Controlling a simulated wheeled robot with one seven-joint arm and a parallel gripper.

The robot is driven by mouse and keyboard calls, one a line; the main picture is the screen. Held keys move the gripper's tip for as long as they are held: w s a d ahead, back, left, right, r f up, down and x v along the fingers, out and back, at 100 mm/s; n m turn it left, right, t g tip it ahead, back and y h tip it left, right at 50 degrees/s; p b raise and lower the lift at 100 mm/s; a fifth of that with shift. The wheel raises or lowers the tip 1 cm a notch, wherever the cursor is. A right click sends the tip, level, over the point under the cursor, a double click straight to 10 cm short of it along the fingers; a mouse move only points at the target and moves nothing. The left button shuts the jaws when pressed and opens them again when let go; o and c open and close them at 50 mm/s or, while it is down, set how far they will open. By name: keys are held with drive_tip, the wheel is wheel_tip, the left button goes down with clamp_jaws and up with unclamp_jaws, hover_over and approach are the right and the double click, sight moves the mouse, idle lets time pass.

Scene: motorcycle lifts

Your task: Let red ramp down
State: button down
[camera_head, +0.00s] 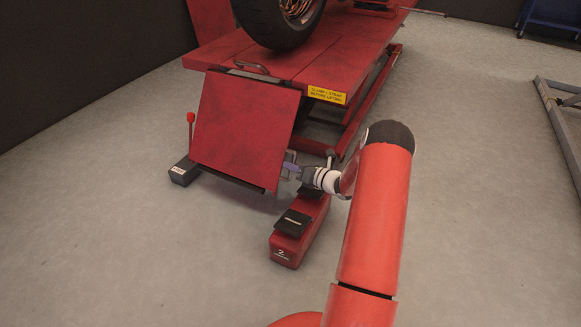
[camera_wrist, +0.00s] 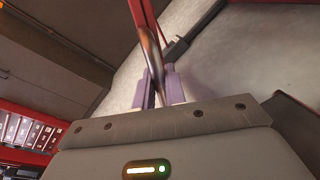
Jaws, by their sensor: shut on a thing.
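The red ramp (camera_head: 243,128) is a flat red panel at the front end of the red motorcycle lift (camera_head: 300,50). It slopes steeply down from the platform's front edge, its lower edge above the floor. My gripper (camera_head: 290,170) is at the ramp's lower right edge. The fingertips are partly hidden by the ramp in the head view.
A motorcycle tire (camera_head: 278,20) stands on the lift. A red foot pedal unit (camera_head: 288,250) lies below my gripper, and a dark box with a red-knobbed lever (camera_head: 185,172) is left of the ramp. A grey metal frame (camera_head: 560,110) lies at right.

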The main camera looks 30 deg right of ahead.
drive_tip(key=c, duration=1.5)
unclamp_jaws()
drive_tip(key=shift+c, duration=0.2)
drive_tip(key=p+v, duration=0.1)
drive_tip(key=v, duration=0.6)
drive_tip(key=shift+s+d, duration=0.15)
drive_tip(key=shift+s, duration=0.2)
drive_tip(key=shift+r, duration=0.1)
